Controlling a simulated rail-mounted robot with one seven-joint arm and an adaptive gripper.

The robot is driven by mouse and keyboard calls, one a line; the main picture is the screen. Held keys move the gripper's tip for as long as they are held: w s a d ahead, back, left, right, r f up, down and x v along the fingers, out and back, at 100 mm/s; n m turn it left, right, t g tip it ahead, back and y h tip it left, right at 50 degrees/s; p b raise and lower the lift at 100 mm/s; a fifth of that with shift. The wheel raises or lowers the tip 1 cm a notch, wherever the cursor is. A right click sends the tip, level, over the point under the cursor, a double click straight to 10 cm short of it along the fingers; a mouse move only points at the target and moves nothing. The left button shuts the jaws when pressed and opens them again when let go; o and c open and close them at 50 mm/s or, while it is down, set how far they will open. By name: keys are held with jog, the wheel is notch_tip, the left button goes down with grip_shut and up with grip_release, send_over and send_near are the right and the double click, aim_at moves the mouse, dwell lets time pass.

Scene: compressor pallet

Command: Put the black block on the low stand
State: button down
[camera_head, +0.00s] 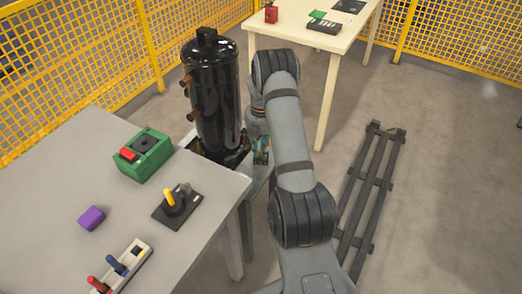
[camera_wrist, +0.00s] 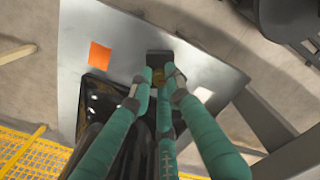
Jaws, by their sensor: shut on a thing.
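In the wrist view my gripper (camera_wrist: 160,80) has teal fingers closed around a small black block (camera_wrist: 158,55). Beneath is a light grey metal plate (camera_wrist: 125,40), which looks like the top of the low stand. I cannot tell whether the block touches it. In the head view my gripper (camera_head: 262,152) is just right of the tall black compressor (camera_head: 215,95), mostly hidden by my arm. The block is not discernible there.
The plate bears an orange square (camera_wrist: 100,57) and a pale patch (camera_wrist: 203,94). The grey table (camera_head: 60,180) holds a green box (camera_head: 145,160), a joystick (camera_head: 175,205), a purple block (camera_head: 92,218) and a switch panel (camera_head: 120,268). A cream table (camera_head: 285,20) and yellow fencing (camera_head: 460,35) stand behind.

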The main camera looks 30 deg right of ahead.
jog(key=c, duration=1.7)
grip_release()
jog(key=shift+f, duration=0.1)
jog(key=shift+o, duration=0.2)
notch_tip(320, 180, up, 12)
jog(key=shift+p, duration=0.45)
jog(key=shift+r, duration=0.2)
